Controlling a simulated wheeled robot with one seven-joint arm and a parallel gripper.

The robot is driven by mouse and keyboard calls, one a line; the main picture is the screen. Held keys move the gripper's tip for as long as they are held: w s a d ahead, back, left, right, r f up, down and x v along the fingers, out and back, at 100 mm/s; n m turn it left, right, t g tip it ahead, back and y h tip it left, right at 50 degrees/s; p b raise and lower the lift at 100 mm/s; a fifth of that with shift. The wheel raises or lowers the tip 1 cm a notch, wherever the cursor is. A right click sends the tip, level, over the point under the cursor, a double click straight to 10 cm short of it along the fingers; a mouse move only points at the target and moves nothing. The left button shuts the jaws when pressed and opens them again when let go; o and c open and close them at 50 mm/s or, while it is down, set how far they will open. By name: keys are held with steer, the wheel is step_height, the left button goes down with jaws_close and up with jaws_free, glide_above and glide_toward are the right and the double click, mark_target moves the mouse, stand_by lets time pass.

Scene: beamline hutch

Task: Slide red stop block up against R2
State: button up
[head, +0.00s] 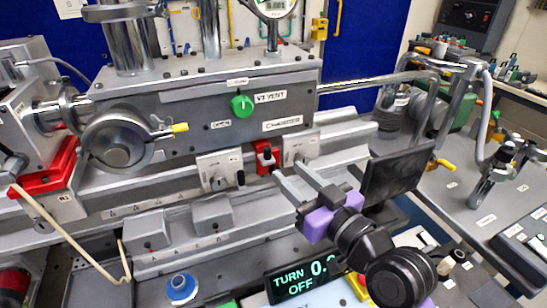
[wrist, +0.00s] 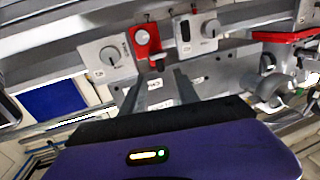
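The red stop block (head: 264,157) sits on the rail between two pale plates with dials, the left plate (head: 218,170) and the right plate (head: 301,147). It looks closer to the right plate; whether it touches is unclear. The plates' labels are too small to read surely, so I cannot tell which is R2. My gripper (head: 285,168) is open, its fingers apart, just in front of the block and toward the right plate. In the wrist view, the red block (wrist: 147,42) lies beyond the open fingertips (wrist: 157,77), with a plate on each side; nothing is held.
The grey chamber (head: 240,115) with a green vent knob (head: 241,104) stands behind the rail. A red clamp (head: 50,177) is at the rail's left. Two grey blocks (head: 212,216) sit on the lower ledge. A dark panel (head: 397,175) stands right of my gripper.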

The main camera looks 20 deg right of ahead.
mark_target(270, 155)
steer(key=w, duration=0.2)
steer(key=w+a, duration=0.1)
steer(key=w, duration=0.1)
steer(key=w+p, duration=0.1)
steer(key=w, duration=0.2)
steer(key=shift+a, duration=0.25)
jaws_close()
stand_by(1.1)
